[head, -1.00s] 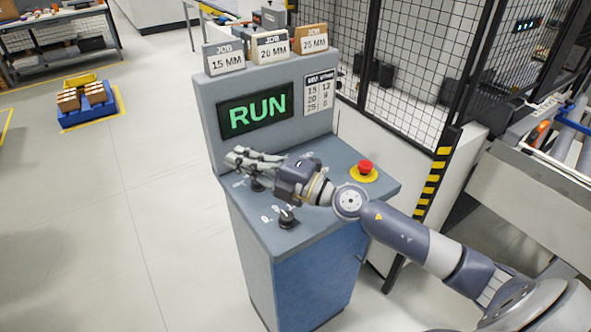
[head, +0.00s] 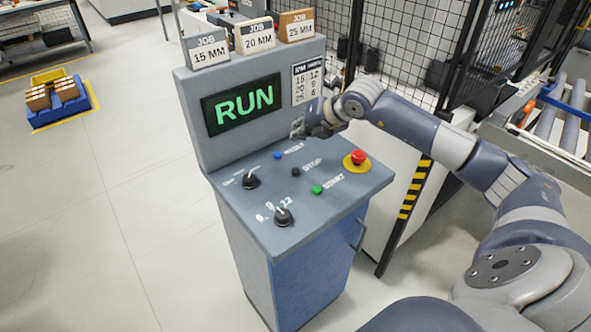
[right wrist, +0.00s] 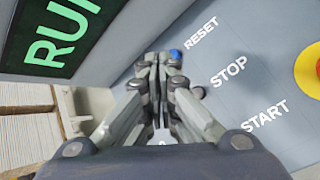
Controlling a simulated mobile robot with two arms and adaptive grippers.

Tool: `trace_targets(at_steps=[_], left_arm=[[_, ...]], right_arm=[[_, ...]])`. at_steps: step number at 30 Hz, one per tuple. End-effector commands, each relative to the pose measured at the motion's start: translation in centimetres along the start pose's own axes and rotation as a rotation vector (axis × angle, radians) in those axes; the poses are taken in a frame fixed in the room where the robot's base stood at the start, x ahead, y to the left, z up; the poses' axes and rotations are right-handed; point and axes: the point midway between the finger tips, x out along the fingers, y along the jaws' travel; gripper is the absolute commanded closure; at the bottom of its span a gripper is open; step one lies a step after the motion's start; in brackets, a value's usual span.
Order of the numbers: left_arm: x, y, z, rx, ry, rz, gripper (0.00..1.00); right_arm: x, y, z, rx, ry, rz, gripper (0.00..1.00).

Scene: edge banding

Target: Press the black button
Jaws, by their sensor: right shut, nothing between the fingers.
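The black button (head: 296,172), labelled STOP, sits on the sloping control panel (head: 340,190) between the blue RESET button (head: 277,155) and the green START button (head: 317,189). My right gripper (head: 298,130) is shut and empty, above the back of the panel near the screen and apart from the black button. In the right wrist view the shut fingers (right wrist: 160,60) reach up past the black button (right wrist: 198,92), which lies just to their right and is partly hidden by them. The blue button (right wrist: 176,55) shows close beside the fingertips. My left gripper is out of view.
A red emergency button (head: 358,157) on a yellow base stands at the panel's right. Two black knobs (head: 250,181) (head: 284,217) are on the left and front. The screen (head: 241,104) reads RUN. A mesh fence (head: 410,60) stands behind.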

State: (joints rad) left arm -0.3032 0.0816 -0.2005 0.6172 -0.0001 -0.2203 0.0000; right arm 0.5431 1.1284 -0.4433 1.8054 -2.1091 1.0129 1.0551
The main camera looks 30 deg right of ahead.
Motion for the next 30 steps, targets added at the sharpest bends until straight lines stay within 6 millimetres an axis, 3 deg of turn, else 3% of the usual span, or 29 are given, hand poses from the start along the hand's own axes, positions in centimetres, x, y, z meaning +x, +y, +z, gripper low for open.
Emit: trace_targets(at_steps=[8, 19, 22, 30], left_arm=[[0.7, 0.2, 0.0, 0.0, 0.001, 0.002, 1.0], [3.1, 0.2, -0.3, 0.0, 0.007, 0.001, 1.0], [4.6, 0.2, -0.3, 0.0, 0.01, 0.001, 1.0], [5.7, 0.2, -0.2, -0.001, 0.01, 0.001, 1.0]], right_arm=[[1.0, -0.6, -0.8, 0.001, 0.002, 0.002, 1.0], [4.5, -3.2, -3.4, 0.001, 0.003, 0.002, 1.0], [5.5, -3.9, -4.1, 0.001, 0.002, 0.003, 1.0], [6.2, -4.4, -4.6, 0.0, 0.001, 0.003, 1.0]])
